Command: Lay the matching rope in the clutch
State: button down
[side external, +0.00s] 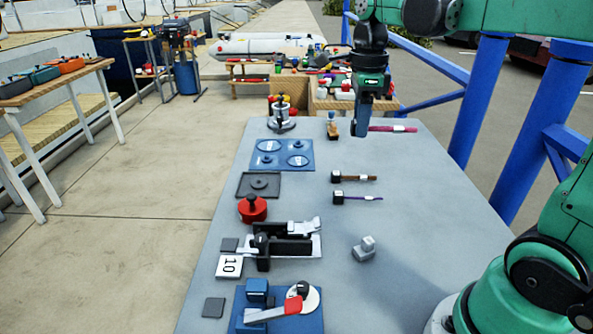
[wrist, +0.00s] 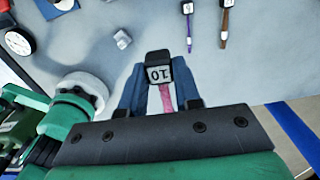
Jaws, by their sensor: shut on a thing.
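My gripper (side external: 362,122) is at the far end of the grey table, shut on a pink rope (side external: 394,128). In the wrist view the rope (wrist: 168,96) runs back between the fingers, and its black end block (wrist: 157,57) bears a white label reading 10. I cannot tell whether the rope touches the table. The clutch (side external: 272,262), black with a white lever, stands at the near left, beside a white tile (side external: 229,267) reading 10. The gripper is well beyond it. A brown rope (side external: 362,178) and a purple rope (side external: 368,198) with black end blocks lie mid-table.
A loose grey block (side external: 363,250) lies right of the clutch. A red round pot (side external: 252,209), a dark tray (side external: 244,187), a blue panel (side external: 282,163) and a winch (side external: 281,117) line the left edge. A blue base (side external: 310,322) with a red-tipped lever is nearest. The table's right side is clear.

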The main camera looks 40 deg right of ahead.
jog(key=w+a+f, duration=0.4)
jog(key=w+a, duration=0.4)
jog(key=n, duration=0.1)
send_over(230, 244)
notch_tip(230, 244, down, 8)
jog(key=shift+f, duration=1.45)
jog(key=shift+f, duration=1.4)
jog(key=shift+r, duration=0.45)
jog(key=shift+f, duration=0.65)
dwell(0.4)
jog(key=shift+r, duration=0.2)
jog(key=shift+r, duration=0.45)
